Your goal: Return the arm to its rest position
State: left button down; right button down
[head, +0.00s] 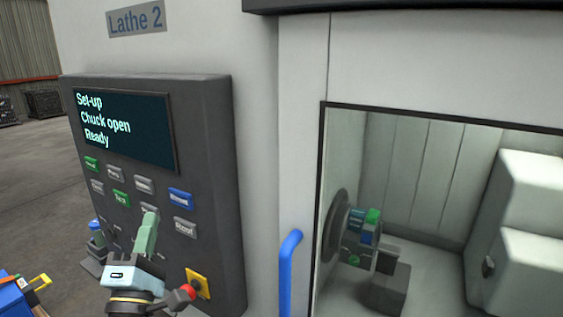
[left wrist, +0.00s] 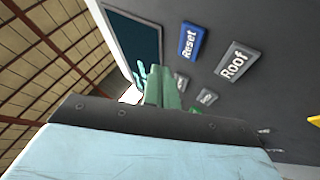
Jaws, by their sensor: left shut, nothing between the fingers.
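My left gripper (head: 149,222) is shut with nothing between its green fingers. In the head view it is in front of the lower part of the control panel (head: 220,180), among the buttons, and it hides some of them. In the left wrist view the shut fingers (left wrist: 162,85) point toward the panel face, with the blue Reset button (left wrist: 190,42) and the grey Roof button (left wrist: 235,62) beside them. I cannot tell whether the fingertips touch the panel. My right gripper is not in view.
The panel screen (head: 125,128) reads "Set-up, Chuck open, Ready". A red knob on a yellow plate (head: 197,284) is right of my left wrist. A blue door handle (head: 287,270) and the lathe's chuck (head: 337,222) behind the window are further right. Open floor (head: 35,180) lies left.

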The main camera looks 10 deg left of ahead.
pick_arm(q)
jog(key=s+d+f+m+g+h, duration=0.4)
jog(key=d+f+m+g+h, duration=0.25)
jog(key=f+m, duration=0.2)
jog(key=s+d+f+m+g+h, duration=0.45)
jog(key=d+f+m, duration=0.3)
jog(key=m, duration=0.25)
jog(key=s+a+f+m+g+y, duration=0.2)
jog(key=s+a+f+g+y, duration=0.25)
jog(key=s+f, duration=0.3)
jog(key=s+a+f+m+g+y, duration=0.2)
jog(key=s+a+f+g+y, duration=0.1)
jog(key=s+f+g, duration=0.4)
jog(key=s+f+b, duration=0.3)
jog(key=f+b, duration=0.5)
jog(key=f, duration=2.5)
jog(key=s+a+f+b, duration=0.1)
jog(key=s+f+b, duration=0.2)
jog(key=s+f, duration=0.5)
jog(key=s+a+f+b, duration=0.2)
jog(key=s+f+b, duration=0.2)
jog(key=s+f, duration=0.4)
notch_tip(320, 180, down, 4)
jog(key=shift+a+f+g, duration=0.2)
jog(key=shift+g, duration=0.15)
